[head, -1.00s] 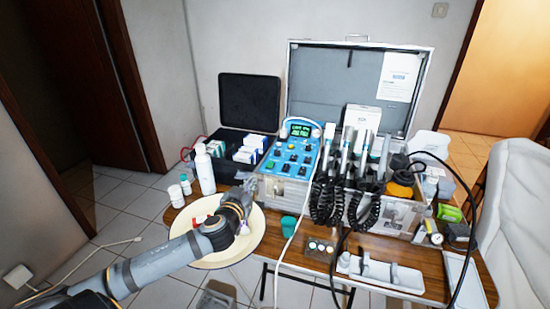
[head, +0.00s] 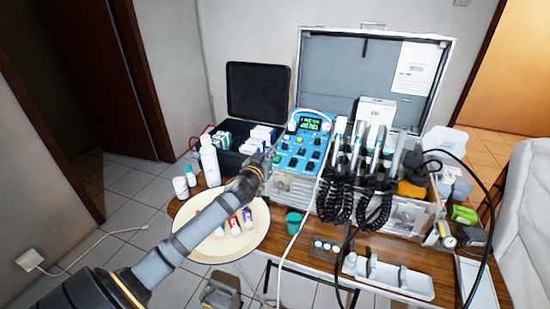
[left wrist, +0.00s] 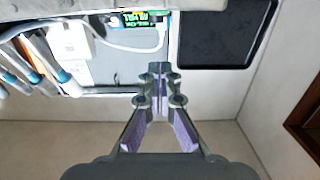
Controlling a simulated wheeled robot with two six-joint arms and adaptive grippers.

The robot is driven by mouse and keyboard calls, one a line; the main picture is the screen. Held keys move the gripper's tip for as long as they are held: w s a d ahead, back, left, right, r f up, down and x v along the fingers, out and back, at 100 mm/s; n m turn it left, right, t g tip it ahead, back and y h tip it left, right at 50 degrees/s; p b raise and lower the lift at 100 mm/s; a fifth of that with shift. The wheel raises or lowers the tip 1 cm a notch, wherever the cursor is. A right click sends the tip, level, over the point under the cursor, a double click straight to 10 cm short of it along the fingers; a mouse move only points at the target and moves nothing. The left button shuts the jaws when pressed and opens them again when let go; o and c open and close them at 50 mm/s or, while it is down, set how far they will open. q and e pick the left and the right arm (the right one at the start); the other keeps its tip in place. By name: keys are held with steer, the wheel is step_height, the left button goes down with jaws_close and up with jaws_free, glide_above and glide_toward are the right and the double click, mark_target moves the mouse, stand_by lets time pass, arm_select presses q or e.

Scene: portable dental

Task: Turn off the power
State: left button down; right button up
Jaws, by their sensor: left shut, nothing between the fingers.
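The blue control panel (head: 298,158) of the dental unit has a lit green display (head: 309,124) and several dark knobs and switches. It sits at the left end of the open silver case (head: 296,191). My left gripper (head: 266,158) is shut and empty, with its tips at the panel's left edge; I cannot tell whether they touch it. In the left wrist view the gripper (left wrist: 159,76) is shut, and the lit display (left wrist: 136,18) shows beyond its tips, upside down. Which control is the power switch is too small to tell. My right gripper is out of view.
A cream round tray (head: 259,232) with small bottles lies under my left arm. An open black case (head: 258,93) is behind. Handpieces with coiled black cords (head: 372,205) and a white cable are right of the panel.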

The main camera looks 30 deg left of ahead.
mark_target(275, 163)
arm_select(q)
steer(key=shift+x, duration=1.1)
steer(key=shift+w+f, duration=0.25)
steer(key=shift+f, duration=0.35)
steer(key=shift+w+f, duration=0.3)
steer(key=shift+f, duration=0.25)
steer(key=shift+w+a+f, duration=0.1)
steer(key=shift+f, duration=0.65)
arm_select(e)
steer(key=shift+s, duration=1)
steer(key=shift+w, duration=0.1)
arm_select(q)
steer(key=shift+f, duration=0.15)
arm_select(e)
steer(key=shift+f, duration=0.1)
